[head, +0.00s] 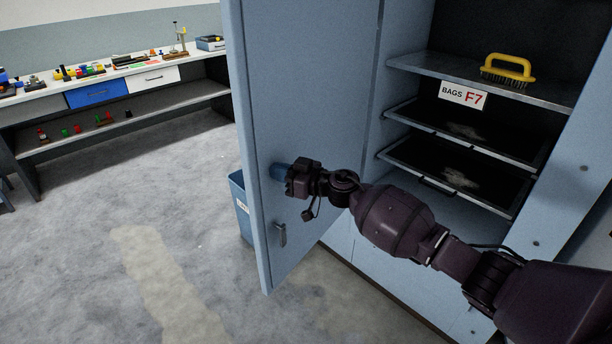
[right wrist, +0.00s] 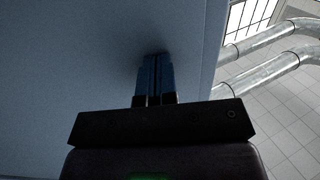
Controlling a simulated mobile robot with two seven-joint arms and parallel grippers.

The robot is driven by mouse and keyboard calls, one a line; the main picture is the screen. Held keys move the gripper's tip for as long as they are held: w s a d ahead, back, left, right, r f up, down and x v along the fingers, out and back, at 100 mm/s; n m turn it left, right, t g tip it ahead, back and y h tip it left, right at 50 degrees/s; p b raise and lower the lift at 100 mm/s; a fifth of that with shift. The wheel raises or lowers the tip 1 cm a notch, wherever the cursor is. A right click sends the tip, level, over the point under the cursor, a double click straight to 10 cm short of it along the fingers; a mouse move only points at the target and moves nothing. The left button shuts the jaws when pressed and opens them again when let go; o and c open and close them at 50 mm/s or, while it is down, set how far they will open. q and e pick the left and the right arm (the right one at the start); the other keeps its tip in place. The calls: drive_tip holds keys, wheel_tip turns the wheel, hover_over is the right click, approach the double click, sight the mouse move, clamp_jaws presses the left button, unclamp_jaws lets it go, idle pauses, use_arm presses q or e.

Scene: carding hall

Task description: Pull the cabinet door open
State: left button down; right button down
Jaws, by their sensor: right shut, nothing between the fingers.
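The light blue cabinet door (head: 300,90) stands wide open in the head view, with the cabinet inside (head: 470,130) in plain sight. A small grey handle (head: 281,235) is low near the door's free edge. My right gripper (head: 279,170) is at the door's inner face, above the handle and apart from it. In the right wrist view its blue fingers (right wrist: 154,75) are together and empty, with their tips at the door panel (right wrist: 80,60); whether they touch it I cannot tell. My left gripper is not in view.
A yellow-handled brush (head: 507,70) lies on the cabinet's upper shelf (head: 430,68). Two dark trays (head: 455,178) sit below. A blue bin (head: 240,207) stands behind the door. A bench (head: 50,98) with small items is far left. The floor (head: 90,230) at left is clear.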

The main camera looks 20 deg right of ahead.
drive_tip(key=w+a+m+t+h+b, duration=0.1)
drive_tip(key=w+a, duration=0.6)
drive_tip(key=w, duration=0.2)
drive_tip(key=shift+w+m+t+h+b, duration=0.2)
drive_tip(key=shift+m+t+h+b, duration=0.1)
drive_tip(key=shift+t+h, duration=0.1)
drive_tip(key=shift+d, duration=0.1)
